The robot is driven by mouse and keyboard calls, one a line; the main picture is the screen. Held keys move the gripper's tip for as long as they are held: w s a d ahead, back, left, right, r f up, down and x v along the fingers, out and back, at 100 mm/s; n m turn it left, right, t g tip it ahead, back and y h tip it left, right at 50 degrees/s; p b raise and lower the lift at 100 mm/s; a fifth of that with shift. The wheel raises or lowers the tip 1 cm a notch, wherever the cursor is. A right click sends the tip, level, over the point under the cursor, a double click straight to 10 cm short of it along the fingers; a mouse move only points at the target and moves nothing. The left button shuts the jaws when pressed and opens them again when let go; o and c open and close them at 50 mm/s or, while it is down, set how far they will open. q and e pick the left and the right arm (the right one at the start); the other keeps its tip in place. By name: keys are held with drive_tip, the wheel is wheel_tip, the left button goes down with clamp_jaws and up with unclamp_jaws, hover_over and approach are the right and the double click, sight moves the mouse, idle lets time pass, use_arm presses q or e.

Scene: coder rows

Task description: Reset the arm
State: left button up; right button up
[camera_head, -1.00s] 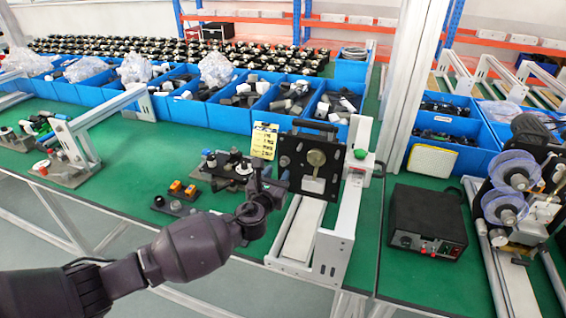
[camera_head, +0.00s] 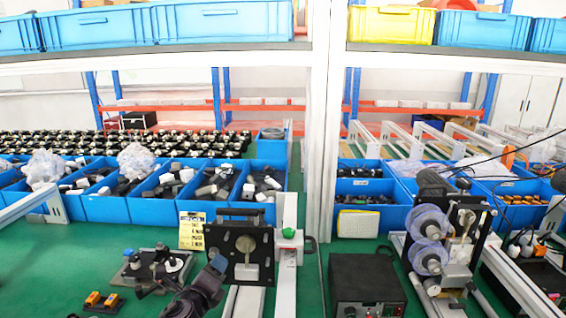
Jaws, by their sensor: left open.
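My left arm comes in at the bottom, left of centre, with its dark left gripper (camera_head: 216,265) by the lower left edge of a black plate fixture (camera_head: 224,239). The gripper is open, but its fingers are small and hard to make out against the dark plate. I cannot tell whether it touches the fixture. The fixture stands upright and has a round metal part (camera_head: 247,244) on its face. A small black device on a base (camera_head: 150,266) sits just left of the gripper. My right gripper is out of view.
Blue bins (camera_head: 104,208) with parts line the bench behind. A black box (camera_head: 366,280) and a machine with clear reels (camera_head: 428,222) stand to the right. Orange pieces (camera_head: 93,298) lie at lower left. A shelf with blue and yellow crates (camera_head: 390,24) crosses above.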

use_arm(q)
drive_tip(key=s+a+f+n+g+y+b, duration=0.1)
drive_tip(key=s+a+f+n, duration=0.2)
drive_tip(key=s+f+n, duration=0.4)
drive_tip(key=s+a+f+n+g+y+b, duration=0.1)
drive_tip(key=s+a+f+n+g, duration=0.1)
drive_tip(key=s+f+n, duration=0.5)
drive_tip(key=s+a+f+n+g+b, duration=0.1)
drive_tip(key=s+a+f+n, duration=0.4)
drive_tip(key=s, duration=1.3)
wheel_tip(320, 180, down, 3)
drive_tip(key=n+g, duration=0.1)
drive_tip(key=n, duration=0.6)
drive_tip(key=shift+y, duration=0.4)
